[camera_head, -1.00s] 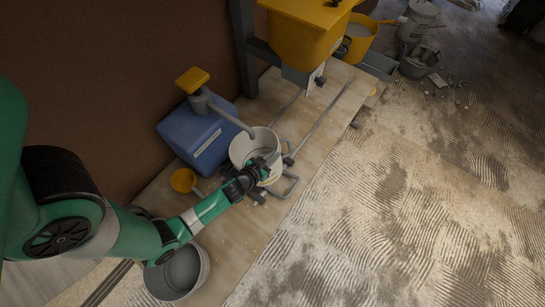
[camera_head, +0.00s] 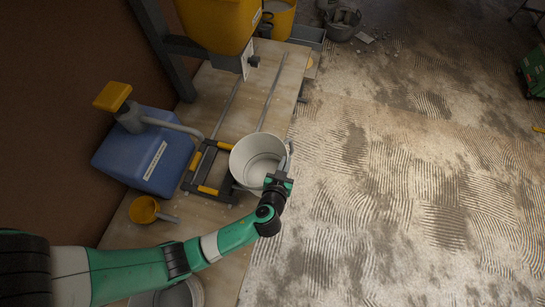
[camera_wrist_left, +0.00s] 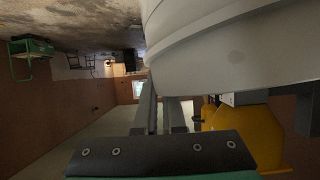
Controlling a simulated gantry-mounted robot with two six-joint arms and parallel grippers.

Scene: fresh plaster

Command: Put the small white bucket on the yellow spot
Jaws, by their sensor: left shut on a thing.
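The small white bucket (camera_head: 243,160) is near the middle of the head view, upright or slightly tilted, its open top facing up and its inside looking empty. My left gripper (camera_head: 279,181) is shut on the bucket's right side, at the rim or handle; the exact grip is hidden. In the left wrist view the bucket (camera_wrist_left: 235,50) fills the upper right, close to the fingers. A small yellow patch (camera_head: 538,130) shows at the head view's right edge; I cannot tell whether it is the yellow spot. My right gripper is not in view.
A black-and-yellow frame (camera_head: 208,189) lies on the wooden bench (camera_head: 285,90) beside the bucket. A blue container (camera_head: 140,155), a yellow scoop (camera_head: 143,209) and a yellow hopper (camera_head: 215,22) stand left and behind. Another pale bucket (camera_head: 190,293) is under my arm. Open plastered floor (camera_head: 390,190) lies right.

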